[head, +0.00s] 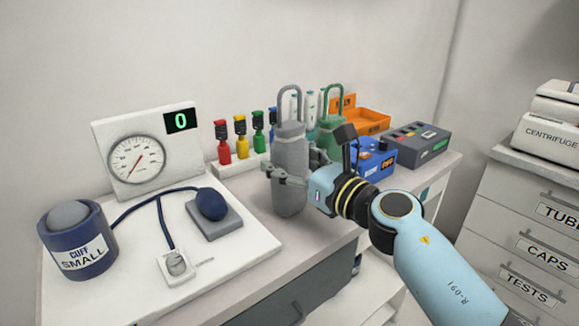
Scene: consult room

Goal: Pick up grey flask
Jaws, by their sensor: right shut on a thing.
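The grey flask (290,150) stands upright in the middle of the head view, a tall grey cylinder with a loop handle on top. It is near the front edge of the white counter; I cannot tell if its base touches the counter. My right gripper (287,178) reaches in from the right and is shut on the flask around its middle. A green flask (331,128) with a similar loop handle stands behind it to the right, partly hidden by my gripper. My left gripper is not in view.
A rack (236,168) of coloured vials stands behind the flask. A blue box (376,158), a grey box (415,144) and an orange tray (365,121) are on the right. A gauge panel (150,150), blue cuff (77,243) and bulb (211,204) are on the left.

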